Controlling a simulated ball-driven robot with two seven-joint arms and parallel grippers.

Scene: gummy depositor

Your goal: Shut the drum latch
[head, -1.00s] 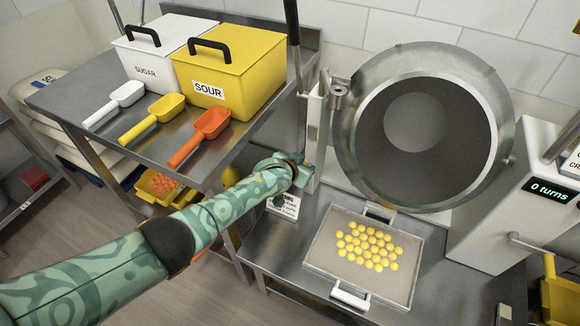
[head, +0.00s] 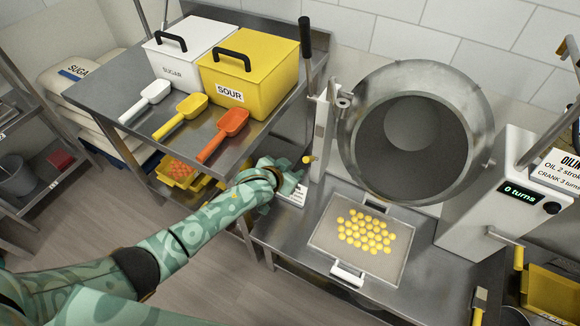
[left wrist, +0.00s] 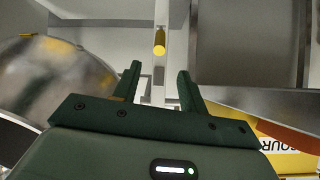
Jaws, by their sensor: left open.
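The steel drum (head: 415,130) stands tilted with its wide mouth facing forward and is empty as far as I see. Beside its left pivot is a pale upright post (head: 320,140). A small yellow knob (head: 309,159), which looks like the latch handle, sticks out low on the post; it also shows in the left wrist view (left wrist: 159,42). My left gripper (head: 291,178) is just left of and below the knob, apart from it. In the left wrist view its fingers (left wrist: 158,88) are open and empty, with the knob beyond the gap between them. My right gripper is not in view.
A tray of yellow gummies (head: 361,232) lies on the steel table below the drum. A black-handled lever (head: 306,40) rises by the post. A shelf with the yellow SOUR bin (head: 248,75) and scoops is above left of my gripper. A counter box (head: 515,190) reads 0 turns.

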